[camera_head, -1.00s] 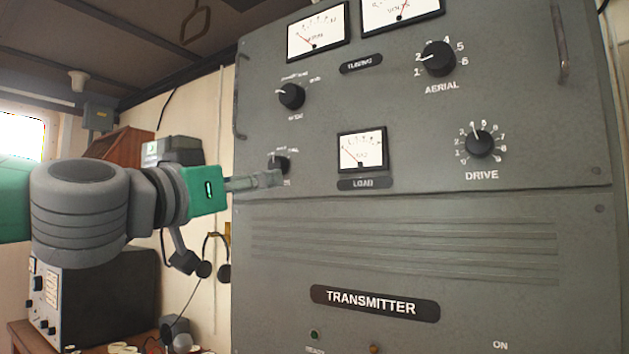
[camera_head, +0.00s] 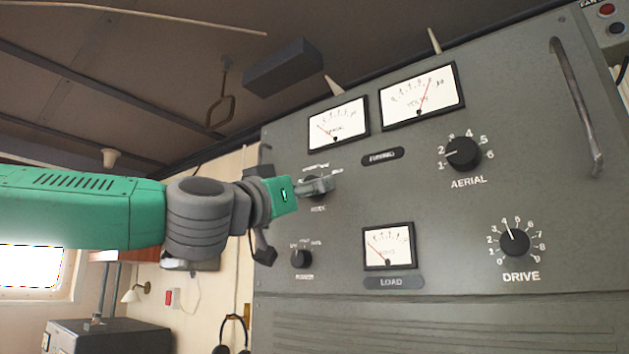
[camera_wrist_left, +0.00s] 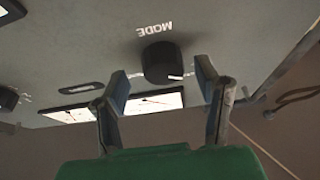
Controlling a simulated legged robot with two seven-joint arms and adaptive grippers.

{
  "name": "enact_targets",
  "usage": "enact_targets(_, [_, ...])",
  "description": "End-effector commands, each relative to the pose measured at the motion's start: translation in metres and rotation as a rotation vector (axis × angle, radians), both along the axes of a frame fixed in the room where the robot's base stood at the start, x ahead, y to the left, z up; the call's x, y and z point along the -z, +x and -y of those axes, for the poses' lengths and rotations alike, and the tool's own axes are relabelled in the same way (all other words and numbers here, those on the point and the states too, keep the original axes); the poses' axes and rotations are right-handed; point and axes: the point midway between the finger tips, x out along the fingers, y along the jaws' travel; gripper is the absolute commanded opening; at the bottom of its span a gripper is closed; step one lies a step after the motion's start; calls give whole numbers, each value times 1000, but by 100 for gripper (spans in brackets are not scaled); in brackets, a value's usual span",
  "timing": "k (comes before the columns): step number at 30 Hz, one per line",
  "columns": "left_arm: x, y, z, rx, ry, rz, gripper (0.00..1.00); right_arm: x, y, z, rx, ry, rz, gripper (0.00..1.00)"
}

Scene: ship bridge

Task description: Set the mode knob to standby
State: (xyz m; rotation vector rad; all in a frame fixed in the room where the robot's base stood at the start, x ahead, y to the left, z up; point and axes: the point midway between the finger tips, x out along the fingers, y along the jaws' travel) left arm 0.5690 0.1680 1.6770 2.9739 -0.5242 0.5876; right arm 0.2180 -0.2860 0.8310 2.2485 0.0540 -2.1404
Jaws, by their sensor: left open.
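The mode knob (camera_wrist_left: 160,60) is black and round with a white pointer mark. In the left wrist view it sits under the upside-down MODE label, its pointer towards the lower right of the picture. My left gripper (camera_wrist_left: 161,84) is open, with one finger on either side of the knob's near part. I cannot tell whether the fingers touch it. In the head view my left gripper (camera_head: 326,186) is in front of the knob and covers most of it. The position lettering around the knob is partly hidden and too small to read. My right gripper is not in view.
The knob is on a grey transmitter panel (camera_head: 350,220). A smaller black knob (camera_head: 301,258) is below it, and the load meter (camera_head: 388,246) is to the lower right. Two meters are above. The aerial knob (camera_head: 463,154) and drive knob (camera_head: 514,243) are farther right.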

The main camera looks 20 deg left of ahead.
Motion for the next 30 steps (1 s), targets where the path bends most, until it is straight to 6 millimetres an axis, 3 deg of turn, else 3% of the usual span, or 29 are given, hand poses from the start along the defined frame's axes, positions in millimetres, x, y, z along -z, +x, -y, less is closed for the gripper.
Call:
enact_targets(5, [-6,12,6,1,0,0,57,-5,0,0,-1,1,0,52])
enact_targets(14, [-7,14,14,1,6,1,57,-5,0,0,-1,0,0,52])
enact_targets(18, [-7,14,13,1,5,1,11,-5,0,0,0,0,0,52])
enact_targets(19, [-6,14,12,1,5,1,8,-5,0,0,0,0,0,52])
enact_targets(30, [-5,13,9,1,46,14,8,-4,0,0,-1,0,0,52])
